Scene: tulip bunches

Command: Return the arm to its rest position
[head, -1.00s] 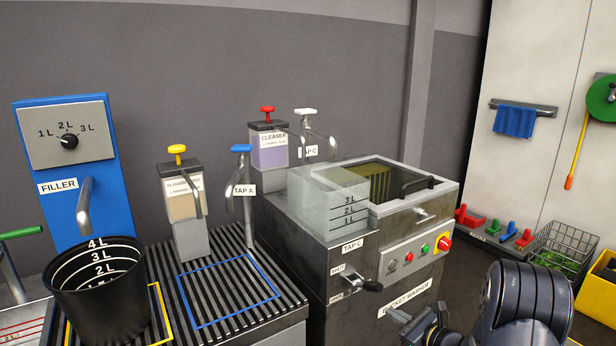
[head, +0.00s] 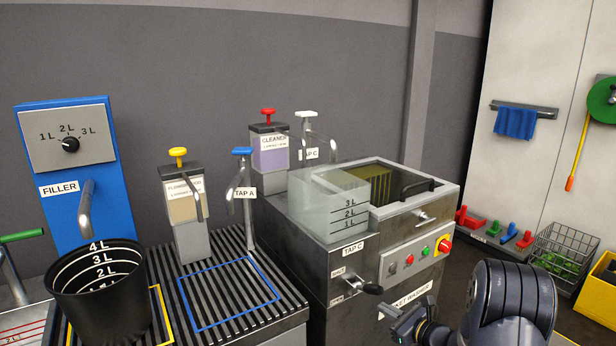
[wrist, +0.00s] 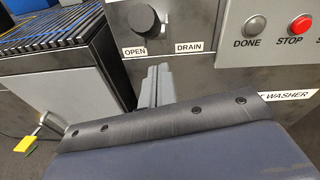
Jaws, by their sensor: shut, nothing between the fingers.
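My gripper (head: 386,310) is low at the right of the head view, in front of the bucket washer (head: 390,253). Its grey fingers (wrist: 156,84) also show in the wrist view, pressed together and empty. They point toward the washer's front, just below the OPEN/DRAIN label (wrist: 160,50) and its dark knob (wrist: 145,20). Whether they touch the panel cannot be told. My dark arm fills the lower right of the head view and hides part of the washer's front and the floor.
A black bucket (head: 98,287) stands under the filler (head: 68,165). The slatted stand (head: 236,325) has a blue outlined square. A wire basket (head: 562,250) and a yellow bin (head: 597,290) stand at the right.

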